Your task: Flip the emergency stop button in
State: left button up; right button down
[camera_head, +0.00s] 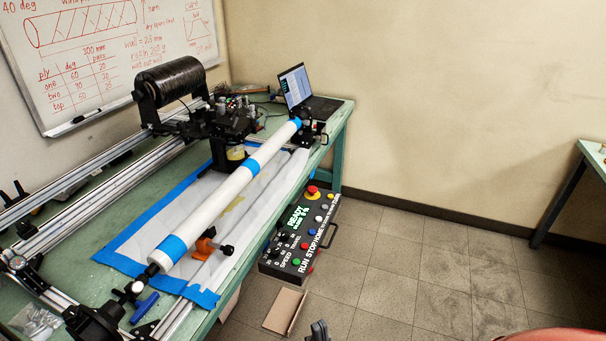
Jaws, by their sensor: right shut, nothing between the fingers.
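The emergency stop button (312,190) is a red mushroom head on a yellow base. It sits at the far end of the black control box (293,241), which is mounted at the right side of the green table. The box has a lit display reading READY, knobs and several coloured buttons. My right gripper (319,329) shows only as dark fingertips at the bottom edge. It is shut and empty, well apart from the box and the button. My left gripper is out of view.
A winding machine with a long white tube (214,210) and a black spool (171,80) fills the green table (92,279). A laptop (305,93) stands at the far end. A dark handle (329,236) juts from the box's right side. Tiled floor to the right is clear.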

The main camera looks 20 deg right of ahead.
aim_at(312, 189)
jog(key=i+l, duration=0.15)
jog(key=l, duration=0.3)
jog(key=i+l+u, duration=0.1)
jog(key=l, duration=0.3)
jog(key=i+l, duration=0.15)
jog(key=l, duration=0.3)
jog(key=i+l, duration=0.15)
jog(key=l, duration=0.3)
jog(key=i+l+u, duration=0.1)
jog(key=l, duration=0.35)
jog(key=i+l, duration=0.15)
jog(key=l, duration=0.25)
jog(key=i+l+u, duration=0.1)
jog(key=l, duration=0.35)
